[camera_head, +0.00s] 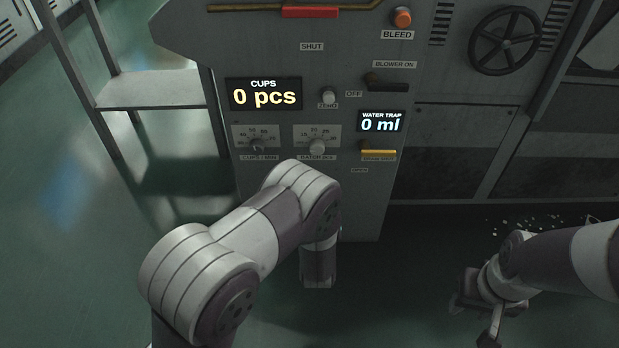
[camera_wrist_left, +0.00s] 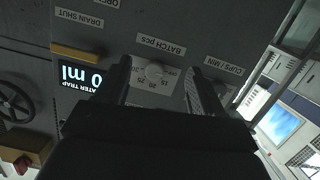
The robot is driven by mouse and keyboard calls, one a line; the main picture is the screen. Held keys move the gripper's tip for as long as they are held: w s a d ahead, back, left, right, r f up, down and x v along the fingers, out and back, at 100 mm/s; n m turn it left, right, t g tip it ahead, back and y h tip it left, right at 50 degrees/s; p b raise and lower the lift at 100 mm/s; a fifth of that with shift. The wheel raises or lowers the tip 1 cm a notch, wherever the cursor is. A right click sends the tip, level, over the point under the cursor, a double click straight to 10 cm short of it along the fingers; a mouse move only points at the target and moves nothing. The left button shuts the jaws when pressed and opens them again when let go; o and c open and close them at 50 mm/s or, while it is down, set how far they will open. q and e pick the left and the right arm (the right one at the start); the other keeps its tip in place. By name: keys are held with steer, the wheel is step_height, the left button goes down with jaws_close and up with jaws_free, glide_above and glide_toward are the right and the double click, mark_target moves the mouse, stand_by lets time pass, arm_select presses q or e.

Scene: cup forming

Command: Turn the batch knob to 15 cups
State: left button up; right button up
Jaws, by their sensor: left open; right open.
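The batch knob (camera_head: 317,147) is a pale round knob on the machine's grey front panel, on a small scale plate above the "BATCH pcs" label. In the left wrist view the panel is upside down, and the batch knob (camera_wrist_left: 154,74) shows between the fingers of my left gripper (camera_wrist_left: 159,66). Those fingers are open, with visible gaps to the knob on both sides. Its exact pointer setting is too small to read. In the head view my left arm hides its gripper. My right gripper (camera_head: 476,306) is open and empty at the lower right, away from the panel.
The cups-per-minute knob (camera_head: 257,146) sits left of the batch knob. The cups display (camera_head: 265,94) reads 0 pcs and the water trap display (camera_head: 381,122) reads 0 ml. The zero button (camera_head: 328,96), yellow drain handle (camera_head: 378,152) and blower lever (camera_head: 386,82) are nearby.

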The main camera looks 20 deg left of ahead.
arm_select(q)
steer(key=t+y, duration=0.1)
steer(key=t, duration=0.1)
glide_toward(317, 150)
steer(key=shift+n, duration=0.4)
steer(key=b+x, duration=0.3)
steer(key=x, duration=0.1)
steer(key=b+x, duration=0.2)
steer(key=x, duration=0.3)
steer(key=shift+f+b, duration=0.2)
steer(key=shift+b, duration=0.2)
steer(key=shift+w+a+r, duration=0.1)
steer(key=shift+w+r, duration=0.05)
steer(key=shift+w, duration=0.15)
steer(key=c, duration=1.1)
